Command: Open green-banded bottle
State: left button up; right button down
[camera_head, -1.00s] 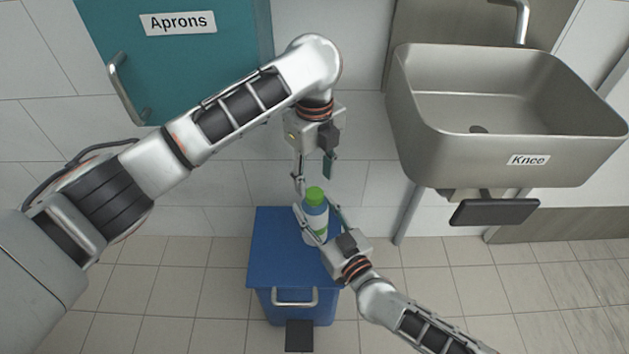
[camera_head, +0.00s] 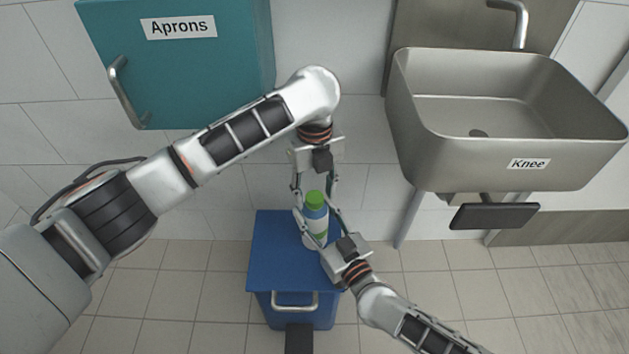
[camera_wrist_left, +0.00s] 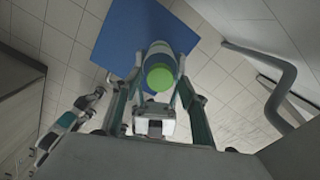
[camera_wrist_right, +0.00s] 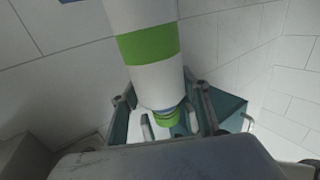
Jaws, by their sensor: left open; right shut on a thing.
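The green-banded bottle (camera_head: 317,222) is white and blue with a green cap (camera_head: 314,197). It appears upright above the blue bin's lid. My right gripper (camera_head: 320,228) is shut on its body from the lower right. The right wrist view shows the white body with its green band (camera_wrist_right: 148,44) up close. My left gripper (camera_head: 315,192) is open above the bottle, pointing down, with a finger on either side of the cap. In the left wrist view the cap (camera_wrist_left: 159,78) shows between the fingers, apparently untouched; the exact gap cannot be told.
A blue lidded bin (camera_head: 270,255) with a front handle and dark pedal is below the bottle. A teal cabinet labelled Aprons (camera_head: 190,75) hangs at upper left. A metal sink labelled Knee (camera_head: 430,150) is at right. Tiled floor lies around the bin.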

pick_arm(q)
jog(key=shift+f, duration=0.25)
jog(key=c, duration=1.2)
jog(key=shift+n, duration=0.3)
jog(key=n, duration=0.2)
jog(key=shift+n, duration=0.4)
jog(key=o, duration=1.3)
jog(key=shift+c, duration=0.2)
